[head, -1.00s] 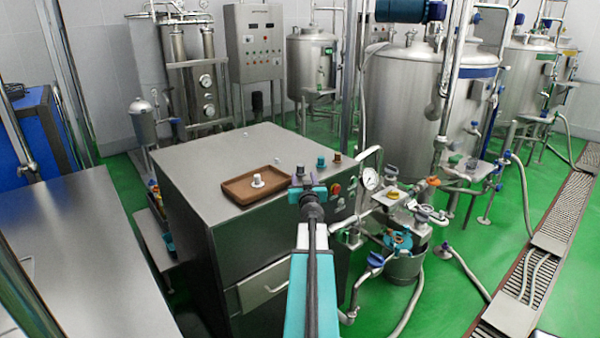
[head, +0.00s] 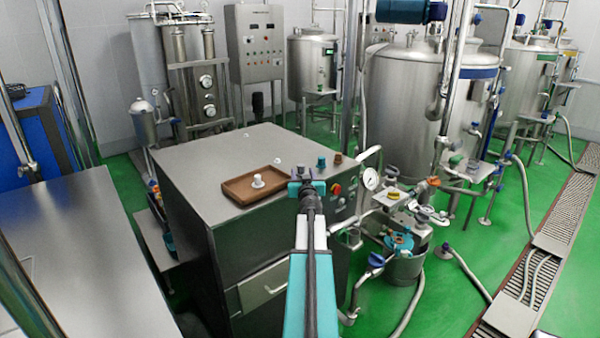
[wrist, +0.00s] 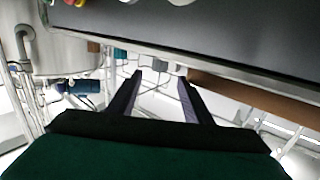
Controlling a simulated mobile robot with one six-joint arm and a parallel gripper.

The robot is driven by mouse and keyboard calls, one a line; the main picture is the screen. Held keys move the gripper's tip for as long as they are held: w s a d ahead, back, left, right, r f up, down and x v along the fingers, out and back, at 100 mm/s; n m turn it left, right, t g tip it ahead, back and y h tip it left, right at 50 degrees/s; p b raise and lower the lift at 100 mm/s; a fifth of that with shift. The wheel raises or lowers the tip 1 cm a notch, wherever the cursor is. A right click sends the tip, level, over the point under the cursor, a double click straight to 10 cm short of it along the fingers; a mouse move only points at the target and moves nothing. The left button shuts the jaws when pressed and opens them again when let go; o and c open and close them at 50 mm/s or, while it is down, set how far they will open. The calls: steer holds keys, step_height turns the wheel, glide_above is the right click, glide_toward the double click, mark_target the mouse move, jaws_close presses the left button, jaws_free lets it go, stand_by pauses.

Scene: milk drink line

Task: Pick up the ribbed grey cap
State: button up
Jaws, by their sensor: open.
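A small pale cap-like piece (head: 258,181) stands in a brown tray (head: 232,196) on top of the steel cabinet. A smaller pale piece (head: 278,161) lies on the cabinet top behind the tray. Both are too small to tell ribs, so I cannot tell which is the ribbed grey cap. My gripper (wrist: 159,78) is open and empty in the wrist view, with the tray's brown side to the right of its fingers. In the head view it is at the cabinet's near right edge, right of the tray, its fingers largely hidden by my arm.
A teal piece (head: 321,162) and a brown piece (head: 337,159) stand on the cabinet top's right side. Buttons and a gauge (head: 371,178) are at the cabinet's right, with valves and pipes beyond. The cabinet top (head: 205,165) is bare left of the tray.

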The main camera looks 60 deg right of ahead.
mark_target(301, 167)
steer(key=shift+x, duration=2.55)
steer(key=shift+f, duration=0.1)
steer(key=shift+b, duration=0.3)
steer(key=c, duration=1.2)
